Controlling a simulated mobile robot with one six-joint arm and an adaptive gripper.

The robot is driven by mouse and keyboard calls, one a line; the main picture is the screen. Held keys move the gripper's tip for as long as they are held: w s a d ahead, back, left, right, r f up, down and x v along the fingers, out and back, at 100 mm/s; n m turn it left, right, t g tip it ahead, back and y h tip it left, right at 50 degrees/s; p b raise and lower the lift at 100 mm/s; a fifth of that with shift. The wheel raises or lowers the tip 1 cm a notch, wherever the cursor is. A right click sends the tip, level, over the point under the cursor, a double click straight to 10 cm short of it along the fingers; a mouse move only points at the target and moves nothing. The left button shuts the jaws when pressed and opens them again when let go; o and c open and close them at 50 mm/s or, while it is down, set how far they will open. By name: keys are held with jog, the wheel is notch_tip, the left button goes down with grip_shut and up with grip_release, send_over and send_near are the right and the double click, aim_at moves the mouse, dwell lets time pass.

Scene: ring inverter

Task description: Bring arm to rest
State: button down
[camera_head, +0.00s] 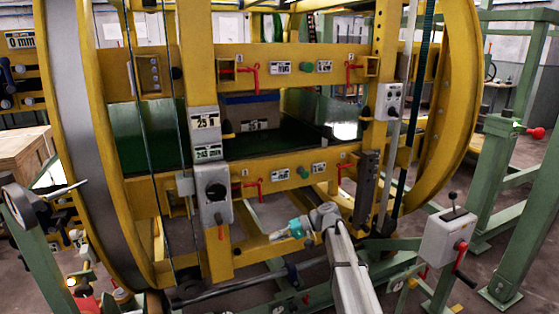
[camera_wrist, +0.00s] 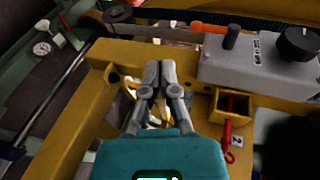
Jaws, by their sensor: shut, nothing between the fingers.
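In the head view my gripper (camera_head: 277,236) is at the lower middle, at the end of my grey arm, in front of the lower yellow beam of the ring inverter. It points left, toward the grey control box (camera_head: 213,194) on the yellow upright. In the wrist view the two grey fingers of my gripper (camera_wrist: 159,66) are together, with nothing between them. Beyond them lies a yellow frame member (camera_wrist: 185,55). How far the fingertips are from it, I cannot tell.
The yellow ring (camera_head: 440,130) curves around on the right. A grey box with a lever and red crank (camera_head: 448,238) stands right of my arm, near green posts (camera_head: 492,185). A red handle (camera_wrist: 226,140) and a black knob (camera_wrist: 298,43) show close in the wrist view.

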jog(key=s+d+f+m+t+h, duration=0.1)
jog(key=s+d+f+h, duration=0.55)
jog(key=s+d, duration=0.35)
jog(key=s+d+f+m+t+h, duration=0.15)
jog(key=s+d+f+h, duration=0.35)
jog(key=s+d+h, duration=0.5)
notch_tip(320, 180, up, 21)
jog(key=s+a+y+p, duration=0.1)
jog(key=y+p, duration=0.1)
jog(key=p, duration=2)
jog(key=shift+s+r+y, duration=0.2)
jog(key=shift+s+y, duration=0.15)
jog(key=shift+s, duration=0.05)
jog(key=shift+a, duration=0.1)
